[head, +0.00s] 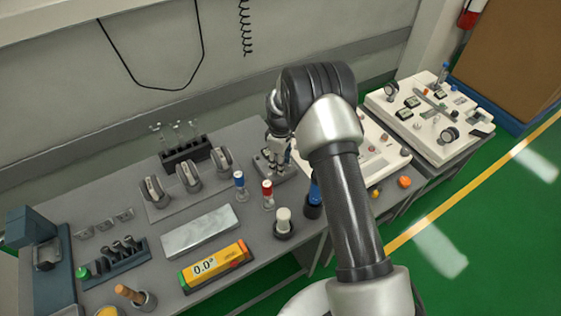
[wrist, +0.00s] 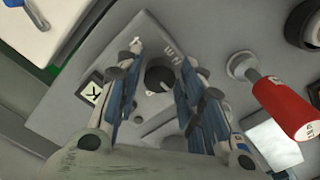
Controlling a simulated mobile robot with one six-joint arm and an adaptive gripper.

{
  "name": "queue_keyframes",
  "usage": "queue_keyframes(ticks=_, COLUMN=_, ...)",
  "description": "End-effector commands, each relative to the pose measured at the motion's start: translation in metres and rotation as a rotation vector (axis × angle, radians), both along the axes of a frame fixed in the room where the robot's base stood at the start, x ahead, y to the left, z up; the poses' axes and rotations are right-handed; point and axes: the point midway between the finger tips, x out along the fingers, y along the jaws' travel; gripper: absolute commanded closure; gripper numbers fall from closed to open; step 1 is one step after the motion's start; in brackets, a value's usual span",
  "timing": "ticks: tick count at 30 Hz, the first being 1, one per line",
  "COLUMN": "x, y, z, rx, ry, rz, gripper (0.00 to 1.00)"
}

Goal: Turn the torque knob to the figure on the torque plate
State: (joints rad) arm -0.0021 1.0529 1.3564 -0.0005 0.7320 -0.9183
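The torque knob appears to be the dark round knob (wrist: 158,77) on a grey plate (wrist: 150,30) in the wrist view. My gripper (wrist: 160,62) is over it, with one finger on each side. The fingers are apart, and a gap shows on the left; contact on the right cannot be told. A small black-framed tag (wrist: 91,92) with a K-like character lies left of the knob, and dark lettering is partly hidden by the right finger. I cannot read a torque figure. In the head view my gripper (head: 277,150) is over a grey block (head: 272,170), and my arm hides much there.
A red-topped post (head: 267,189) stands close to my gripper; its red part (wrist: 287,108) shows at right in the wrist view. A blue-topped post (head: 239,179) and a white-topped knob (head: 283,221) are nearby. A yellow 0.0° gauge (head: 215,266) lies in front.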

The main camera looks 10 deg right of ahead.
Motion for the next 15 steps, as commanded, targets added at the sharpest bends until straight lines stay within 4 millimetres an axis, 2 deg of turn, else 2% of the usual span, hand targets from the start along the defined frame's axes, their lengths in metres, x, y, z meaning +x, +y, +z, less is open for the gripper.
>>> queue_keyframes(ticks=4, x=0.0001, y=0.0001, z=0.0, rx=0.0, ry=0.0, rz=-0.001, gripper=0.52)
queue_keyframes(ticks=15, x=0.0004, y=0.0001, z=0.0047, rx=0.0, ry=-0.001, rz=-0.001, gripper=0.52)
